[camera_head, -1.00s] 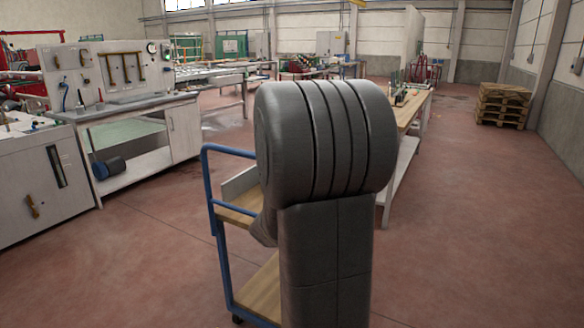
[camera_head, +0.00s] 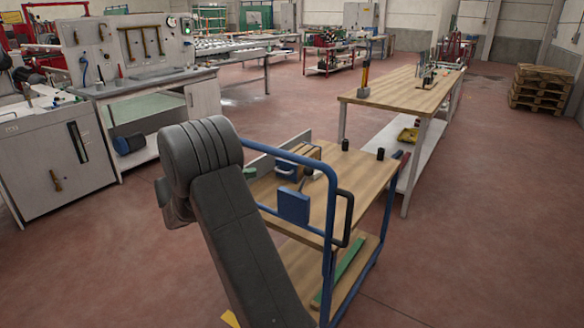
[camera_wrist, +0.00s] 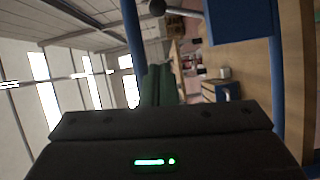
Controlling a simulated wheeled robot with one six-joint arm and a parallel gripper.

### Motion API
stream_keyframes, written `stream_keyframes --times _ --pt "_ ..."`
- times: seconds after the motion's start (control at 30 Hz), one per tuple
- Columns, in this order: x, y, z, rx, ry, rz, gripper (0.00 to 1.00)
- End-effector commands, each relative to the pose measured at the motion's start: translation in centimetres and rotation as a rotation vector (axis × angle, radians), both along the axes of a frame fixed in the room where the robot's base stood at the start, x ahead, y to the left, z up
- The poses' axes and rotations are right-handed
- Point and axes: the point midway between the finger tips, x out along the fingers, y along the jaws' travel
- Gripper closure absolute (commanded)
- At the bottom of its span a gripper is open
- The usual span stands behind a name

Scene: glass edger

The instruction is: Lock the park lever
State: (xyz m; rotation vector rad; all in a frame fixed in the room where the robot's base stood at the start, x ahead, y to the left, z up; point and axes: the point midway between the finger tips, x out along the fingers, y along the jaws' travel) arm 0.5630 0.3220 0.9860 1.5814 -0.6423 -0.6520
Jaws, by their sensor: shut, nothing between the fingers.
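A blue-framed cart (camera_head: 331,255) with a wooden top stands in front of me. A blue plate (camera_head: 294,207) sits at its near side. A short lever with a dark ball knob (camera_head: 308,173) shows just above the plate; I take this for the park lever but cannot be sure. In the wrist view the ball knob (camera_wrist: 157,7) and its metal rod are at the top edge, beside the blue plate (camera_wrist: 230,25). My gripper (camera_wrist: 160,72) is shut and empty, below the knob in that picture and apart from it.
A blue rail with a black handle (camera_head: 344,217) rises at the cart's near side. A blue box (camera_head: 290,172) and black cylinders (camera_head: 380,153) stand on the cart's top. A long workbench (camera_head: 400,92) is behind.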

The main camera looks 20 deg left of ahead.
Motion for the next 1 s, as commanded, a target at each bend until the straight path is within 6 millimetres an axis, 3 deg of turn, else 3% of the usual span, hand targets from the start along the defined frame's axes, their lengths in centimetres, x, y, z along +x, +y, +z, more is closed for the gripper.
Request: stream_keyframes --times 0.47,0.93,1.0 --pt "0.8 -0.8 0.0 0.0 0.0 -0.001 1.0" --pt "7.2 -7.7 -0.4 -0.001 0.001 -0.003 1.0" --pt "6.9 -8.9 -0.5 -0.002 0.002 -0.002 1.0"
